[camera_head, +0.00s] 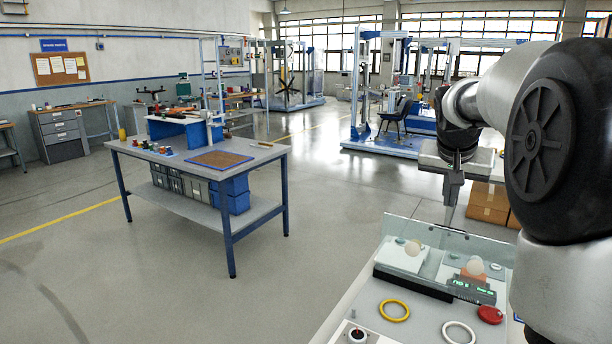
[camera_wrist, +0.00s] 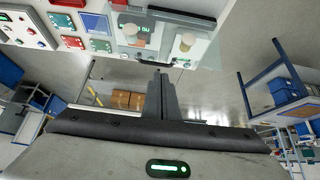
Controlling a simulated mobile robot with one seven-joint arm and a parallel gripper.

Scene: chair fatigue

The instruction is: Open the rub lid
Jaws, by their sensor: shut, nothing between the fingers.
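The rub lid is a clear, glass-like panel (camera_head: 432,236) on the tester at the lower right of the head view. Two pale round-topped parts (camera_head: 476,266) show through or beside it. In the wrist view the clear lid (camera_wrist: 200,52) is at the top middle. My gripper (camera_head: 449,218) points down at the lid's far side in the head view, its fingers together and empty. In the wrist view my gripper (camera_wrist: 158,72) shows its fingertips just below the lid's edge. I cannot tell whether they touch it.
A green-lit display (camera_head: 473,291), a yellow ring (camera_head: 394,310), a white ring (camera_head: 459,332) and a red disc (camera_head: 490,315) are on the tester's near side. Cardboard boxes (camera_head: 489,203) stand behind it. A workbench (camera_head: 203,160) stands left, with open floor between.

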